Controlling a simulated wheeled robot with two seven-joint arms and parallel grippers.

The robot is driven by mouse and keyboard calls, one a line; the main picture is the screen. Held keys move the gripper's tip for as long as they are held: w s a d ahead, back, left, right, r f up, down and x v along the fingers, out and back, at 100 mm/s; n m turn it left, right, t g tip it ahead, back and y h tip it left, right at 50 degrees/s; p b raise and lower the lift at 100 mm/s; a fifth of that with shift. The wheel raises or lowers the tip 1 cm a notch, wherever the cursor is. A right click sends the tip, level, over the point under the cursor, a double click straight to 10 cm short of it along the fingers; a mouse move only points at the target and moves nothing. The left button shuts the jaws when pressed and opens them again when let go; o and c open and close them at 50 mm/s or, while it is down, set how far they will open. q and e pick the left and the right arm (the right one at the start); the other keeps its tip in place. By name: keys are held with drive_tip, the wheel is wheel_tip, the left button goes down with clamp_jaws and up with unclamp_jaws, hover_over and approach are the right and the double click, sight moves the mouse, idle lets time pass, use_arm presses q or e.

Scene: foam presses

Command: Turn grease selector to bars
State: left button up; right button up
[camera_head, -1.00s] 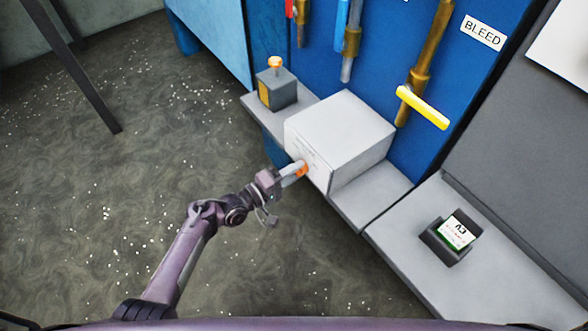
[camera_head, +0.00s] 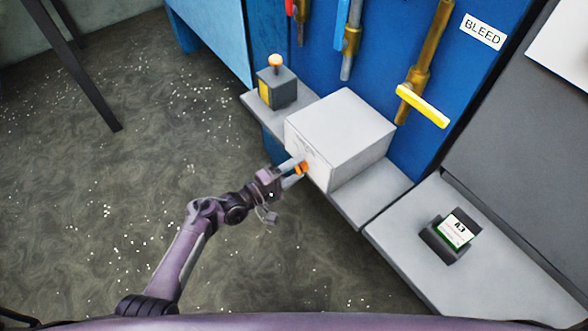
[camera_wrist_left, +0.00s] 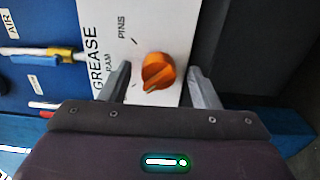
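The grease selector is an orange knob (camera_head: 300,168) on the front face of a white box (camera_head: 345,125). In the left wrist view the knob (camera_wrist_left: 157,72) sits on a white panel (camera_wrist_left: 180,25) lettered GREASE, RAM and PINS, turned sideways. No BARS label is readable. The knob's ridge looks slanted, its lower end near a small greenish mark. My left gripper (camera_head: 291,172) is at the knob; in the left wrist view its two fingers (camera_wrist_left: 160,88) are open on either side of it, with gaps showing. My right gripper is not in view.
A grey box with an orange button (camera_head: 277,85) stands left of the white box on a ledge. A yellow-handled valve (camera_head: 423,106) and pipes are on the blue panel behind. A black holder with a labelled card (camera_head: 445,240) is on the right ledge. Open floor lies left.

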use_arm(q)
drive_tip(key=v, duration=0.8)
drive_tip(key=shift+d, duration=0.1)
idle(0.4)
drive_tip(key=s+a+f+m+g+y, duration=0.1)
drive_tip(key=s+a+f+y, duration=0.15)
drive_tip(key=s+f, duration=0.45)
drive_tip(key=s+a+f+m+g+y+b, duration=0.1)
drive_tip(key=s+a+f+m+y, duration=0.15)
drive_tip(key=f, duration=0.85)
drive_tip(key=s+a+f+g+y, duration=0.15)
drive_tip(key=s+f+y, duration=0.3)
drive_tip(key=f, duration=0.45)
drive_tip(key=s+a+f+m+g+y, duration=0.1)
drive_tip(key=s+a+f+m+g, duration=0.1)
drive_tip(key=s, duration=0.6)
drive_tip(key=s+a+f+m+g+y, duration=0.2)
drive_tip(key=s+a+f, duration=0.3)
drive_tip(key=s, duration=0.4)
drive_tip(key=s+a+f+m+g+y, duration=0.2)
drive_tip(key=s+f, duration=0.3)
drive_tip(key=s, duration=0.3)
drive_tip(key=shift+a+f+b, duration=0.25)
drive_tip(key=shift+a+b, duration=0.05)
drive_tip(key=shift+a, duration=0.4)
